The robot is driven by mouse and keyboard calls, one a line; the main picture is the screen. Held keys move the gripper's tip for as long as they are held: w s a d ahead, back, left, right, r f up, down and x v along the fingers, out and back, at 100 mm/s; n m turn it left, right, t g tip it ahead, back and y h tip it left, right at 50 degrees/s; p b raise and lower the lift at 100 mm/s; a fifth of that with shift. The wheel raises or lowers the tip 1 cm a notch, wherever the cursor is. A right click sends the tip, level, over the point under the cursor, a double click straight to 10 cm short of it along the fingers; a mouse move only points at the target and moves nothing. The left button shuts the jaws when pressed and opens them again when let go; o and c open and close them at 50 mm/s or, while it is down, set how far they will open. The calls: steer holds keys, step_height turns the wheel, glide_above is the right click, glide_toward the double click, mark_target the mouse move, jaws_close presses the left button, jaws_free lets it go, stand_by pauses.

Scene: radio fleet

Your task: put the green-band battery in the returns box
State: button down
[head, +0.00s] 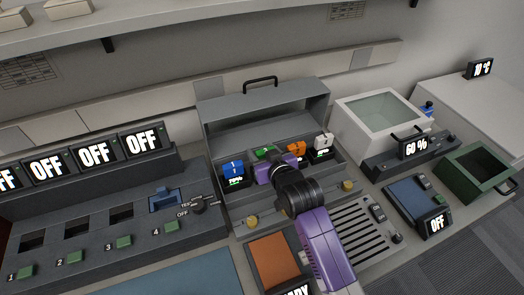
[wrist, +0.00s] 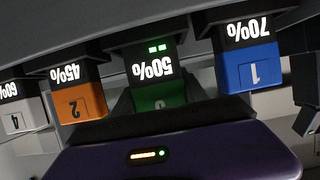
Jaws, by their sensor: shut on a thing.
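The green-band battery (head: 265,151) stands in the row inside the open grey case (head: 265,110). In the wrist view the green-band battery (wrist: 157,72) reads 50% and shows two green lights. My gripper (head: 268,162) is shut on it; the purple gripper body hides its lower part and most of the fingers. The battery appears to be still among its neighbours, with its lift unclear. Two open boxes stand at the right: a pale box (head: 350,127) and a dark green box (head: 455,178). No readable label shows which is the returns box.
A blue battery (head: 233,170) reading 70% stands on one side of the green one, an orange battery (head: 296,149) and a white battery (head: 323,143) on the other. A charger bank (head: 90,235) with OFF displays is at left.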

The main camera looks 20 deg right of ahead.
steer(key=shift+f, duration=0.3)
steer(key=c, duration=0.5)
jaws_free()
steer(key=shift+s, duration=0.1)
steer(key=v, duration=0.7)
steer(key=shift+s+r+b, duration=0.2)
steer(key=shift+s+b, duration=0.1)
steer(key=shift+b, duration=0.05)
